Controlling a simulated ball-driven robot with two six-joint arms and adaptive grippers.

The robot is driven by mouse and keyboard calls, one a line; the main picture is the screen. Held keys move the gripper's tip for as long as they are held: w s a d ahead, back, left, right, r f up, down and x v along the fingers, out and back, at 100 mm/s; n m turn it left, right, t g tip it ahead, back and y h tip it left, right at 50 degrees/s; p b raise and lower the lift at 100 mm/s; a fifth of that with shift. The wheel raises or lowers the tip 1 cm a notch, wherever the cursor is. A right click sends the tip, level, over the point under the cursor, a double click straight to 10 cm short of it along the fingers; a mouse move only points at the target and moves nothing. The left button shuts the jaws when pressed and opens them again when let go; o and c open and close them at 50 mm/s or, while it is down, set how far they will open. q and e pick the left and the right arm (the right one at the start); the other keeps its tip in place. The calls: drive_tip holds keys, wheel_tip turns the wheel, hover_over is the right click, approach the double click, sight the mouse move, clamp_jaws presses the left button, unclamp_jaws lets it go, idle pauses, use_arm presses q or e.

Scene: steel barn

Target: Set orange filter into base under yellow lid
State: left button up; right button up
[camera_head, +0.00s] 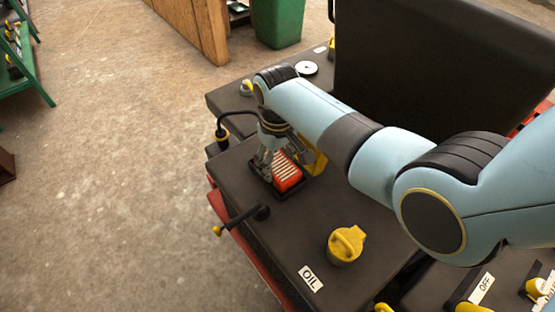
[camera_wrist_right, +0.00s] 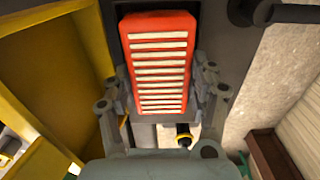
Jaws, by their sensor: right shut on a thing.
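The orange filter (camera_head: 287,175), a block with pale ribs, is at the dark base (camera_head: 258,188) on the black machine top. My right gripper (camera_head: 267,160) is shut on the filter, coming from above. I cannot tell how deep the filter sits in the base. The yellow lid (camera_head: 319,163) stands up beside the filter, partly hidden by my arm. In the right wrist view the filter (camera_wrist_right: 158,65) is between the fingers of the gripper (camera_wrist_right: 163,92), and the yellow lid (camera_wrist_right: 45,75) is a large panel at left. My left gripper is not in view.
A yellow cap (camera_head: 345,245) stands near the OIL label (camera_head: 311,278). A black lever with a yellow tip (camera_head: 240,219) sticks out at the front edge. A black hose (camera_head: 237,115) runs left of the gripper. A tall black panel (camera_head: 440,75) rises behind my arm.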

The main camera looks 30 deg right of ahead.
sight(277, 163)
drive_tip(key=o, duration=0.9)
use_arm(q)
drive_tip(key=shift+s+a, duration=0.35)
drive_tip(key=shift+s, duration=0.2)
use_arm(e)
drive_tip(key=shift+o, duration=1.4)
use_arm(q)
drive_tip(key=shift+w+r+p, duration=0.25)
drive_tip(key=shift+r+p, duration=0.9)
drive_tip(key=shift+p, duration=0.1)
use_arm(e)
wheel_tip(277, 163, up, 12)
drive_tip(key=shift+r, duration=0.1)
